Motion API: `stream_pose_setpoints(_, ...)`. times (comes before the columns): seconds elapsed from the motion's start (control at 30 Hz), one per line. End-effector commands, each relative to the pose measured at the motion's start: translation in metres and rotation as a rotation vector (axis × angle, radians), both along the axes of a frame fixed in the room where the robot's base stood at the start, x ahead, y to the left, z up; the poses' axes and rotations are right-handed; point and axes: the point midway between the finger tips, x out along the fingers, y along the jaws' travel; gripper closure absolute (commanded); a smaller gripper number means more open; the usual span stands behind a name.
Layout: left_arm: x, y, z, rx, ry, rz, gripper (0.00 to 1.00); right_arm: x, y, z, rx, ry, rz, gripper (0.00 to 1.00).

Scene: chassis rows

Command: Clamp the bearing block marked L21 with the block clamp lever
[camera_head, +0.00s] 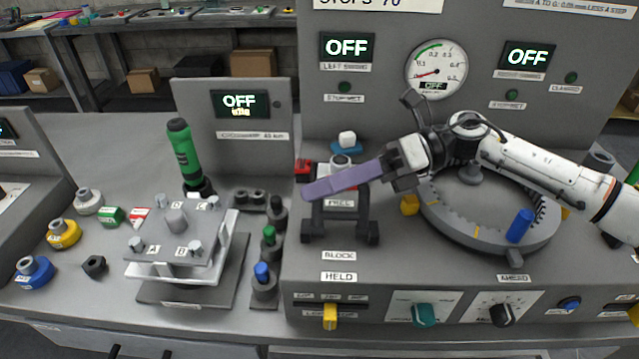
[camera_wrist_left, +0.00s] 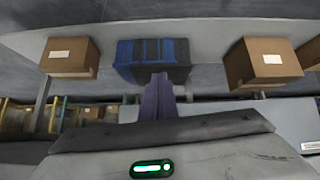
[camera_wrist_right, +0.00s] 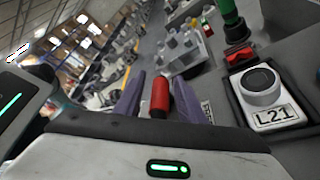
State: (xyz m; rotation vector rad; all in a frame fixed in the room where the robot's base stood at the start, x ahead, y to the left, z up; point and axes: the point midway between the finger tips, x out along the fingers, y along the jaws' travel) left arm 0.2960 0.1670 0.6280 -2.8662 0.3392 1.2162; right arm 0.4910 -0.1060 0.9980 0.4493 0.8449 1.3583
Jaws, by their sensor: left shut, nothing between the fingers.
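The bearing block marked L21 (camera_wrist_right: 270,110), with a silver ring on top, sits to the right in the right wrist view. In the head view it is mostly hidden behind my right gripper's fingers. A red cylindrical handle (camera_wrist_right: 160,96), apparently of the block clamp lever, stands between the purple fingers of my right gripper (camera_wrist_right: 157,100). Small gaps show on both sides, so the fingers look open around it. In the head view my right gripper (camera_head: 322,187) lies across the block station, pointing left. My left gripper (camera_wrist_left: 158,102) is shut and empty, visible only in its wrist view.
Labels BLOCK (camera_head: 339,256) and HELD (camera_head: 339,277) mark the panel below the station. A grey ring (camera_head: 480,235) with a blue peg is at the right. A red block (camera_head: 303,170) lies beside the station. A clamped-plate fixture (camera_head: 180,245) and several knobs stand left.

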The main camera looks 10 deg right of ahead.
Motion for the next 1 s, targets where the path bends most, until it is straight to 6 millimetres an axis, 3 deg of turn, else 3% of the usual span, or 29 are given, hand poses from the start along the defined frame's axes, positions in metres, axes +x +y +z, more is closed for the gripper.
stream_pose_setpoints(0.37, 0.000, 0.001, 0.001, 0.000, 0.000, 0.001, 1.00, 0.000, 0.007, -0.002, 0.001, -0.001, 0.000, 0.64)
stream_pose_setpoints(0.6, 0.000, 0.001, 0.001, 0.001, 0.000, 0.001, 1.00, 0.000, 0.007, -0.001, 0.001, 0.000, 0.001, 1.00)
stream_pose_setpoints(1.0, 0.000, 0.001, -0.003, 0.002, 0.001, 0.001, 1.00, -0.002, 0.016, -0.001, -0.004, -0.024, 0.021, 1.00)
